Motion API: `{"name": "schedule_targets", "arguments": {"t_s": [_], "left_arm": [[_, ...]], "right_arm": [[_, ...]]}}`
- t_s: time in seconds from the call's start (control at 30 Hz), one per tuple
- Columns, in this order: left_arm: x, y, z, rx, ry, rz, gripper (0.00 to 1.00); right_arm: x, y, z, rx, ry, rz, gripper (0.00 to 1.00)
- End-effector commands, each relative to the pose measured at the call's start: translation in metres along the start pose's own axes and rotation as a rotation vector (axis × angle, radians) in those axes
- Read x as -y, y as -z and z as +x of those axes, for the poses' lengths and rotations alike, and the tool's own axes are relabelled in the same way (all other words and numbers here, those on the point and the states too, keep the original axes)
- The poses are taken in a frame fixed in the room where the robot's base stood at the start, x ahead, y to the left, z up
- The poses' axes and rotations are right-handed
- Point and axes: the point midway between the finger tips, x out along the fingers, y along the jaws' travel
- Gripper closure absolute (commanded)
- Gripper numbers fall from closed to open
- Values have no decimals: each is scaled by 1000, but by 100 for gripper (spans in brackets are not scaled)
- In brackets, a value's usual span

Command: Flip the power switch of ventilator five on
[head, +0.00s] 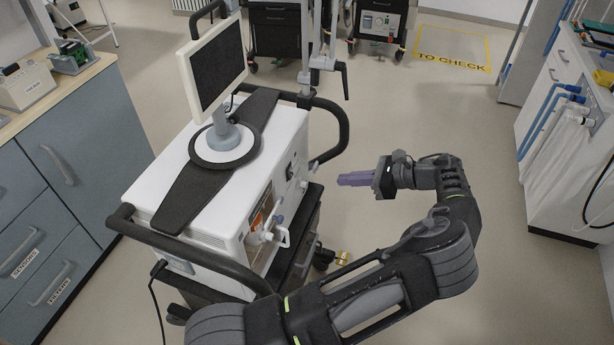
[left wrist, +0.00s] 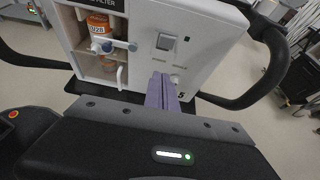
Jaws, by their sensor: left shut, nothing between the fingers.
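The white ventilator (head: 210,185), with a dark screen on top, stands on a black cart at centre left. In the left wrist view its white side panel (left wrist: 205,45) carries a grey rocker switch (left wrist: 166,42) in a raised plate; I cannot tell which way it is set. A dark "5" shows low on the panel. My left gripper (head: 340,179) has purple fingers, closed together and empty, pointing at the panel with a gap in the head view. In the left wrist view the fingers (left wrist: 162,77) appear below the switch. My right gripper is not in view.
A filter bay with an orange-labelled canister (left wrist: 101,24) and a white handle (left wrist: 121,78) sits left of the switch. A black rail (head: 338,125) curves around the cart's end. Blue-grey cabinets (head: 75,150) stand left; open floor lies right.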

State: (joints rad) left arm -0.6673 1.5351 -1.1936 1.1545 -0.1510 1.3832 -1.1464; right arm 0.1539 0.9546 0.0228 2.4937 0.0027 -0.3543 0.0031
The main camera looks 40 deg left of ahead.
Motion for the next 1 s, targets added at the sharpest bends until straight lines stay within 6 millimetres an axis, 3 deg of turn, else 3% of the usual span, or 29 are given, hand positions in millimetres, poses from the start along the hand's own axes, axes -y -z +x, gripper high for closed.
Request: {"name": "schedule_targets", "arguments": {"t_s": [0.13,0.57,0.9,1.0], "left_arm": [[2,-7,-11,24,9,7,100],[1,-5,-7,19,2,5,100],[1,-2,18,13,2,5,100],[0,-10,37,24,2,7,100]], "right_arm": [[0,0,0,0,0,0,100],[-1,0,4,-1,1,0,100],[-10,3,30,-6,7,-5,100],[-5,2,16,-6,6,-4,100]]}}
